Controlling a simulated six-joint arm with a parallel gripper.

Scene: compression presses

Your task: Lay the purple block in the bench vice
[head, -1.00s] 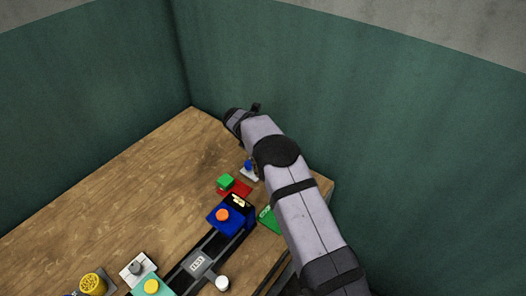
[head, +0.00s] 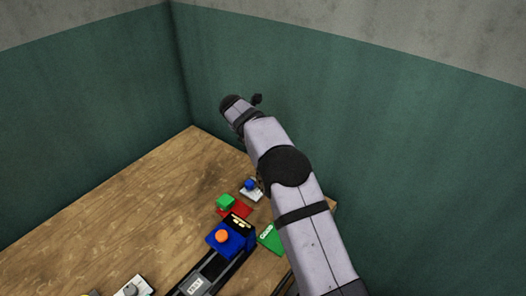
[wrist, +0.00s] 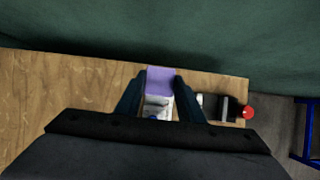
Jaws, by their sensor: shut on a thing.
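The purple block (wrist: 160,78) is between the fingertips of my gripper (wrist: 160,86) in the wrist view, and the gripper is shut on it. The block is held above the wooden bench, near its far edge in that view. In the head view my arm's end shows at the upper middle, but the fingers and block are hidden. I cannot tell for sure which fixture is the bench vice. A blue fixture with an orange knob (head: 222,236) sits on a dark rail in the head view.
A white piece with a blue knob (head: 250,188) and a green plate (head: 270,238) are nearby. A dark fixture with a red ball (wrist: 248,112) is right in the wrist view. The bench's left (head: 130,220) is clear.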

